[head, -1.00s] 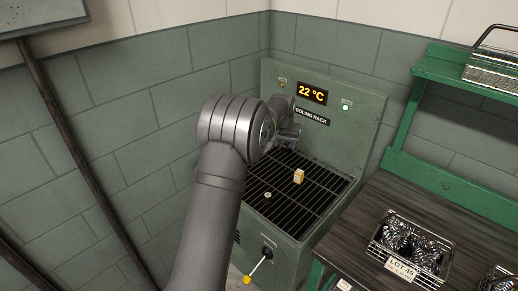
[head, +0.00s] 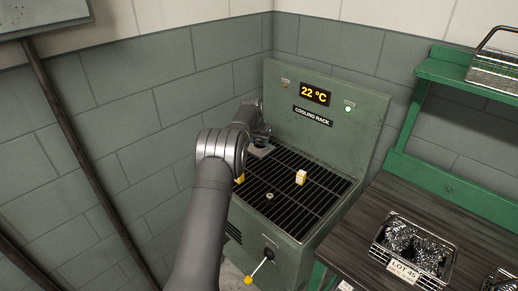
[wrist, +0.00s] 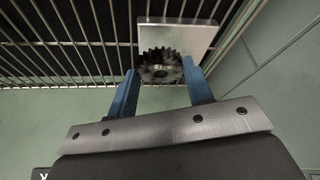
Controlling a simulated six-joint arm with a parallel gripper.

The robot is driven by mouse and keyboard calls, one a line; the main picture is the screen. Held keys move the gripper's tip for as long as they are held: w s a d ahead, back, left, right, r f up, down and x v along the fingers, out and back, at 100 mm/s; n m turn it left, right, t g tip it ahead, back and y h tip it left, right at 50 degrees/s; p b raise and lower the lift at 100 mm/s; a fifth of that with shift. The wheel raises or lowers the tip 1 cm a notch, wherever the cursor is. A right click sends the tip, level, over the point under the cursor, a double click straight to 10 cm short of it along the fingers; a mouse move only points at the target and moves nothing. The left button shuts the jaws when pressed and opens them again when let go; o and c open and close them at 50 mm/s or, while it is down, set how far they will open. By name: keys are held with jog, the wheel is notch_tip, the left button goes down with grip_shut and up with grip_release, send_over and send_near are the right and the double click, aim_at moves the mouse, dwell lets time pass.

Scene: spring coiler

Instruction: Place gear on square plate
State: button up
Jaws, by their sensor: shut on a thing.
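The dark toothed gear (wrist: 160,68) is between the blue fingertips of my gripper (wrist: 158,78), which is shut on it. The pale square plate (wrist: 185,36) lies on the rack beyond the gear in the wrist view. The gear overlaps the plate's near edge there; I cannot tell whether they touch. In the head view, my gripper (head: 263,136) is over the rack's back left, and a grey edge of the plate (head: 262,152) shows just below it. The gear cannot be made out in the head view.
The cooling rack (head: 318,207) has a barred top with a back panel. A yellow-and-white block (head: 301,177) and a small round metal piece (head: 269,196) sit on the bars. Another yellow piece (head: 240,179) shows beside my arm. A wire basket (head: 405,262) stands right.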

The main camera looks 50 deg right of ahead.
aim_at(258, 145)
jog(key=shift+w+f, duration=0.1)
jog(key=shift+f, duration=1.85)
jog(key=shift+f, duration=0.1)
jog(key=o, duration=1.1)
jog(key=shift+f, duration=0.1)
jog(key=shift+o, duration=0.2)
jog(key=v, duration=1.2)
jog(key=shift+a, duration=0.1)
